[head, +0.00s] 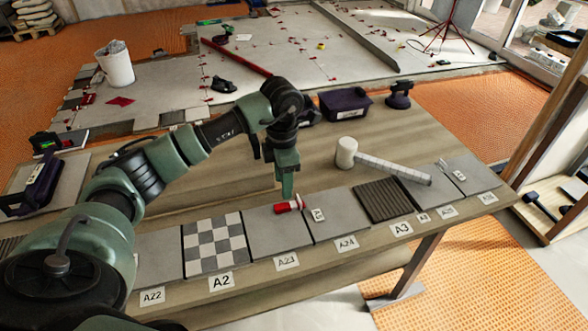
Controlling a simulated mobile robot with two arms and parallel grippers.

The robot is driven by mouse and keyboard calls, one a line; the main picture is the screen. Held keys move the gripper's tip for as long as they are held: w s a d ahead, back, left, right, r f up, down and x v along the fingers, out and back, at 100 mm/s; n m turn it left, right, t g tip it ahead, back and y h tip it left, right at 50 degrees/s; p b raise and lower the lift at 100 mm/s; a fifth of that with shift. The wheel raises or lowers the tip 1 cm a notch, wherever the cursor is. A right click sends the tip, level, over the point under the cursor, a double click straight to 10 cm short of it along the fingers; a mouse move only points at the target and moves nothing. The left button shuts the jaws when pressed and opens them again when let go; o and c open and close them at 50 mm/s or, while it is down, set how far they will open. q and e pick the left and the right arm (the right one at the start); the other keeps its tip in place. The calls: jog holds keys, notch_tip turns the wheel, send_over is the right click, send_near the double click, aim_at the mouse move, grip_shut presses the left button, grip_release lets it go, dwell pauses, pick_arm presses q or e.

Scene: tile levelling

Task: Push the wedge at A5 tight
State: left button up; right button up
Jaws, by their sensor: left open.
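My left gripper (287,188) points down just above the bench near the joint between the tiles at A23 and A24. It is open, and nothing shows between its fingers. A red wedge with a white end (289,205) lies just below the fingertips at that joint; I cannot tell if they touch. A small white labelled piece (318,215) is beside it. At the right end, a grey tile (473,174) has small pale pieces (459,175) at its left edge. The labels there are too small to read surely, so A5 is not certain. My right gripper is not in view.
A dark box (344,104) and a dark tool (398,95) stand at the back edge. The bench between box and mallet is clear.

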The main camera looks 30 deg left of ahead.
aim_at(283, 205)
pick_arm(q)
jog(key=shift+s+d+f, duration=0.15)
jog(key=shift+s+f, duration=0.7)
jog(key=shift+f, duration=0.05)
notch_tip(283, 205, down, 3)
jog(key=shift+r, duration=0.1)
jog(key=shift+w+f+p, duration=0.2)
jog(key=shift+f+p, duration=0.1)
jog(key=shift+f, duration=0.8)
jog(key=c, duration=0.9)
jog(key=shift+c, duration=0.3)
grip_shut()
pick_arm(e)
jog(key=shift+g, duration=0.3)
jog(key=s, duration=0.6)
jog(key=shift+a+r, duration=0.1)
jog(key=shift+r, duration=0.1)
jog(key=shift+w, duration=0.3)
